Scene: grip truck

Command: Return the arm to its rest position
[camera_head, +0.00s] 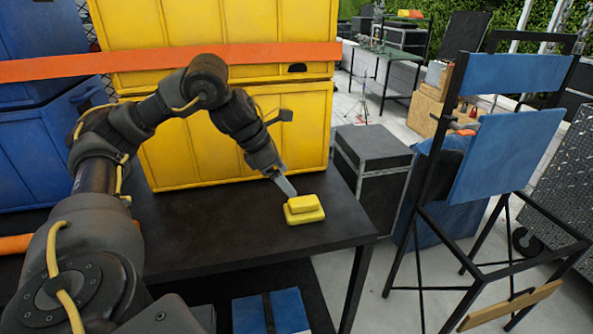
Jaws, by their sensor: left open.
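My left arm comes in from the left, arches over the dark table (220,235) and reaches down toward its right side. My left gripper (286,187) is open, with one finger plainly seen just above and left of a yellow block-like object (304,209). That object has a smaller top on a wider base and sits on the table near its right edge. I cannot tell whether the finger touches it. My right gripper is not in view.
Yellow crates (235,130) stand at the table's back with an orange strap (180,58) across them. Blue crates (40,140) are at the left. A black case (372,165) and a tall blue folding chair (507,155) stand to the right. A blue item (292,312) lies below the table.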

